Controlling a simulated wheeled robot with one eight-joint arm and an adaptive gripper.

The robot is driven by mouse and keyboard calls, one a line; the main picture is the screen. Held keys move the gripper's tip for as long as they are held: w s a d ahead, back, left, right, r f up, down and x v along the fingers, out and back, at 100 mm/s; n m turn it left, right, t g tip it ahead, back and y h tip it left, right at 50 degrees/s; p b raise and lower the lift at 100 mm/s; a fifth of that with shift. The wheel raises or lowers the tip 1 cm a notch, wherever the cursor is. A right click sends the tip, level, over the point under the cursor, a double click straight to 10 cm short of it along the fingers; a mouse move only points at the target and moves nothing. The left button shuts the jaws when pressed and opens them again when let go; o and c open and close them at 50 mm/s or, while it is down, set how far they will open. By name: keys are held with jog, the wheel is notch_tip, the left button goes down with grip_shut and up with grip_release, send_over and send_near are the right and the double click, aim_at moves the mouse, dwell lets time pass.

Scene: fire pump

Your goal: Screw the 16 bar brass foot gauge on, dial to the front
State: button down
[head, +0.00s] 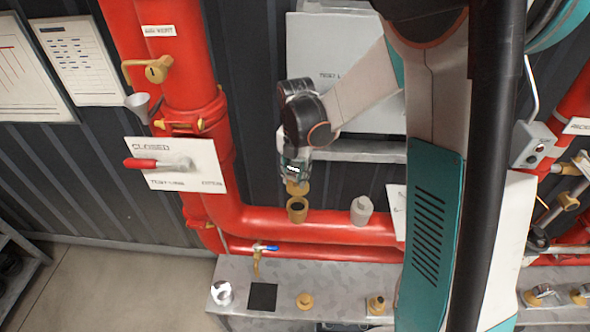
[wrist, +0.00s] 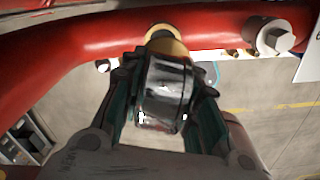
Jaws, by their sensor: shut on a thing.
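My gripper (head: 295,160) is shut on the gauge and holds it just above the red pipe. In the wrist view the gauge (wrist: 164,88) sits between the two fingers as a dark, shiny round case seen from its edge; I cannot read its dial. Its brass foot (head: 297,187) points down in the head view. Directly below is an open brass socket (head: 297,208) standing on the red pipe. A narrow gap seems to lie between foot and socket. In the wrist view brass (wrist: 165,42) shows beyond the case, where foot and socket cannot be told apart.
A grey capped stub (head: 361,209) stands on the red pipe (head: 260,220) to the right. The grey bench (head: 340,290) below holds a round gauge (head: 222,292), a black square (head: 262,297) and brass fittings (head: 305,300). A blue-handled tap (head: 262,250) hangs under the pipe.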

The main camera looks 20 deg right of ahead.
aim_at(296, 187)
jog(key=shift+w+f+b, duration=0.2)
jog(key=shift+f+b, duration=0.2)
jog(key=shift+f, duration=0.5)
notch_tip(296, 187, down, 3)
jog(key=shift+f+b, duration=0.1)
jog(key=shift+b, duration=0.95)
jog(key=shift+s+f+b, duration=0.1)
jog(key=shift+f+b, duration=0.4)
jog(key=shift+f, duration=0.05)
jog(key=shift+f+b, duration=0.9)
jog(key=shift+b, duration=0.55)
dwell(1.0)
jog(key=c, duration=1.8)
grip_release()
jog(key=c, duration=3)
grip_release()
jog(key=m+b, duration=0.1)
jog(key=m, duration=0.2)
jog(key=shift+d+m, duration=0.1)
jog(key=shift+m, duration=0.3)
jog(key=c, duration=2.4)
grip_release()
jog(key=shift+m, duration=1.3)
